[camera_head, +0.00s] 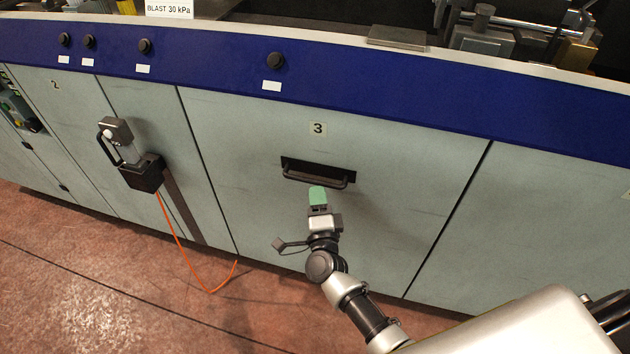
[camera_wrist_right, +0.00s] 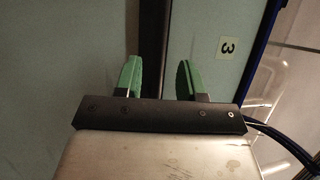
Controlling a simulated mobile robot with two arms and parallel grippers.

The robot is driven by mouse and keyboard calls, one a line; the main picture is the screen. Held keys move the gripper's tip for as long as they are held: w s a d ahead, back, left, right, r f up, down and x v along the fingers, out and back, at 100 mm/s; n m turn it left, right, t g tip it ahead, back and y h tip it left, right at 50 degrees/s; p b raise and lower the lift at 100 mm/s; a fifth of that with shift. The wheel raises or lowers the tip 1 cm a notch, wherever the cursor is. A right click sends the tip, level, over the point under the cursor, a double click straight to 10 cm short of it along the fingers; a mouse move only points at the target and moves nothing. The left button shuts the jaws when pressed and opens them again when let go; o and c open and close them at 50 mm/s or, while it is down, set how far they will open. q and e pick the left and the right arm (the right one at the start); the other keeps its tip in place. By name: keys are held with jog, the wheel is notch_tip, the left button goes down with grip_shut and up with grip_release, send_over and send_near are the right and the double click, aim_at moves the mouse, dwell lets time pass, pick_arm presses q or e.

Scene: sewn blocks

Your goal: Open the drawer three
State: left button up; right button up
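Drawer three (camera_head: 385,185) is a pale grey-green front panel with a "3" label (camera_head: 317,128), flush with the panels beside it. Its dark bar handle (camera_head: 317,178) sits in a black recess at mid-panel. My right gripper (camera_head: 318,190) is just below and in front of the handle. In the right wrist view its green fingers (camera_wrist_right: 158,72) are open, with a dark bar (camera_wrist_right: 153,35) lined up between them in the picture. I cannot tell whether the fingertips reach around the handle. My left gripper is not in view.
A blue band (camera_head: 390,92) with black knobs runs above the panels. Left of drawer three, a handheld device (camera_head: 118,135) sits in a black holder (camera_head: 143,175), with an orange cable (camera_head: 180,245) hanging to the floor. The reddish floor (camera_head: 110,290) in front is clear apart from the cable.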

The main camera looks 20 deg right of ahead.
aim_at(315, 180)
jog(key=x, duration=0.5)
jog(key=shift+w, duration=0.15)
grip_shut()
